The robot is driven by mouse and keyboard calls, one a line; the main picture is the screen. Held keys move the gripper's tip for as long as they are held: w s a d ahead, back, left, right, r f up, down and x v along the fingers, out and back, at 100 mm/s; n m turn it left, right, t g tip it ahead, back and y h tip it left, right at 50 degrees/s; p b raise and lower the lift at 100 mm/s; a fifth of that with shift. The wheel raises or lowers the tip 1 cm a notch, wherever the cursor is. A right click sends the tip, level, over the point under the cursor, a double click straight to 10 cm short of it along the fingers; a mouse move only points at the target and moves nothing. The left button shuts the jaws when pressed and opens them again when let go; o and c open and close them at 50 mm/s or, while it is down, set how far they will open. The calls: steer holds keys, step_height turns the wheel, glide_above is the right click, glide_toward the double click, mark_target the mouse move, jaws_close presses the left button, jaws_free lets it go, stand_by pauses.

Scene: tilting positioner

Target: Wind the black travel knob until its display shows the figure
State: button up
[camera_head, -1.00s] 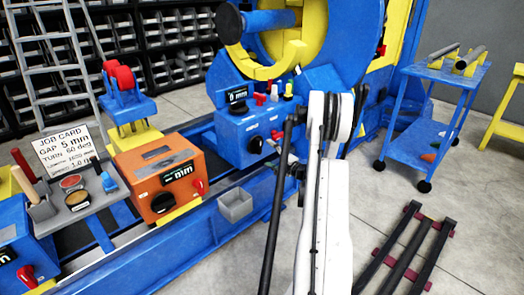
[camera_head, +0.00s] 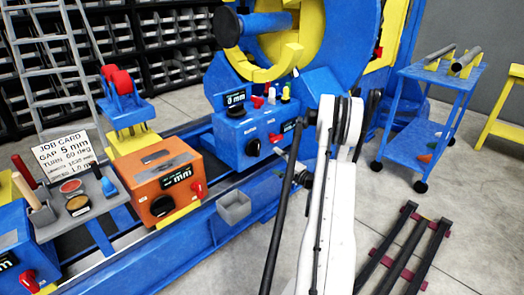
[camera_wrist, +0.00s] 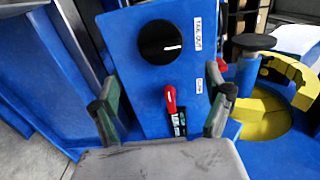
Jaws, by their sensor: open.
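A black round knob (camera_wrist: 160,40) with a white mark sits on the blue control box's face, near the top of the wrist view. A red lever (camera_wrist: 171,98) is below it in that picture. My gripper (camera_wrist: 162,105) is open and empty. Its fingers stand either side of the lever in the picture, with the knob beyond the tips; contact is not seen. In the head view my arm hides most of the gripper.
An orange box (camera_head: 150,185) has its own black knob (camera_head: 162,205), red lever and mm display. A job card (camera_head: 62,155) reads gap 5 mm, turn 60 deg. A grey bin (camera_head: 233,207) hangs before the rail. A blue trolley (camera_head: 430,110) stands right.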

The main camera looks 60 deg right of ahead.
mark_target(259, 150)
steer(key=b+x, duration=0.3)
steer(key=x, duration=1)
steer(key=shift+w+d, duration=0.1)
steer(key=shift+d, duration=0.05)
steer(key=shift+c, duration=0.3)
steer(key=c, duration=0.8)
steer(key=shift+c, duration=0.2)
